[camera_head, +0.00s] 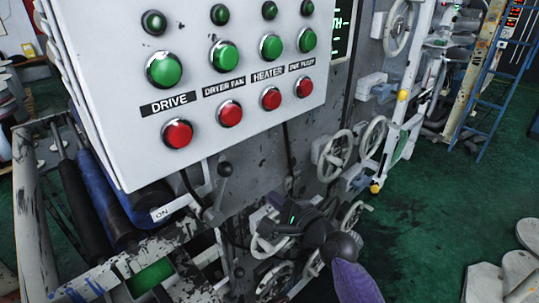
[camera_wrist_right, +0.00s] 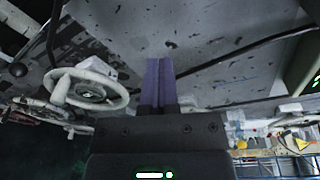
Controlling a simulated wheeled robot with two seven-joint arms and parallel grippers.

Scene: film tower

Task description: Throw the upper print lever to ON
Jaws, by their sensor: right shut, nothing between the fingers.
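The upper print lever shows in the head view as a dark ball knob (camera_head: 225,169) on a thin pale rod, below the button panel. A white ON label (camera_head: 162,213) sits to its left and lower. A second dark knob (camera_head: 238,271) is further down. My right gripper (camera_head: 292,222) is to the right of the upper lever and apart from it; its fingertips are hard to make out there. In the right wrist view its purple fingers (camera_wrist_right: 160,75) are together and empty, pointing at the grey machine face. My left gripper is not in view.
The button panel (camera_head: 225,100) with green and red buttons juts out above the lever. White handwheels (camera_head: 335,155) stand right of it, and one (camera_wrist_right: 90,90) is left of the fingers in the wrist view. Rollers (camera_head: 100,190) lie at left. Green floor (camera_head: 430,210) is open at right.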

